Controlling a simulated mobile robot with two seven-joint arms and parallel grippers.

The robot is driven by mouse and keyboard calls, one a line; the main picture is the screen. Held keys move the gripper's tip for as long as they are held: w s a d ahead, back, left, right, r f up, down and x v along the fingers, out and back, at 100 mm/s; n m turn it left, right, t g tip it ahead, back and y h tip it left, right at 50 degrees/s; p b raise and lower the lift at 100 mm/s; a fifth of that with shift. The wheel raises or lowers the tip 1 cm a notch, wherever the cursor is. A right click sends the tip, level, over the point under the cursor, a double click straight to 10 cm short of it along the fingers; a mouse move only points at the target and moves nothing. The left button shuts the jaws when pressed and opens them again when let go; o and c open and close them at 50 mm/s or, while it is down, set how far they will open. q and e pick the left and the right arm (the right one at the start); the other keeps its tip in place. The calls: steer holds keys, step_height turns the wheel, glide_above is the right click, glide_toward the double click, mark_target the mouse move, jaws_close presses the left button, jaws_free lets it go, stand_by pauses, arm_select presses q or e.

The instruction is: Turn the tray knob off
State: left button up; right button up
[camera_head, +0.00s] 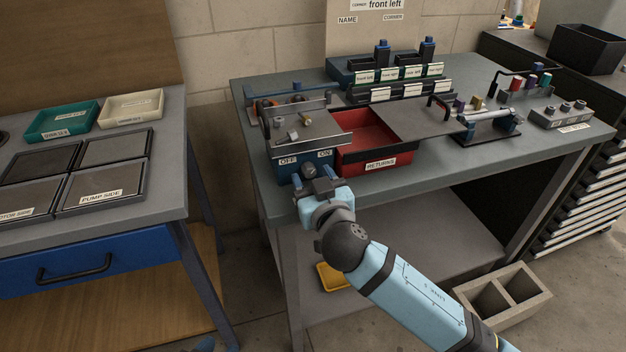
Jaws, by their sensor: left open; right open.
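The tray knob (308,170) is a small dark grey knob on the front of the blue box (285,172), below the labels OFF on the left and ON on the right. My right gripper (313,182) comes up from the lower right and is open, with its dark blue fingers at either side of the knob. I cannot tell whether they touch it, and the knob's pointing direction is unclear. My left gripper (218,346) shows only as blue tips at the bottom edge, apart and away from the bench.
A red RETURNS tray (376,127) sits right of the blue box. Labelled racks (400,72) stand behind, and metal fixtures (492,118) at the right. A second bench (150,208) with bins and pads is at the left. A concrete block (505,298) lies on the floor.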

steer(key=c, duration=0.9)
steer(key=shift+c, duration=0.2)
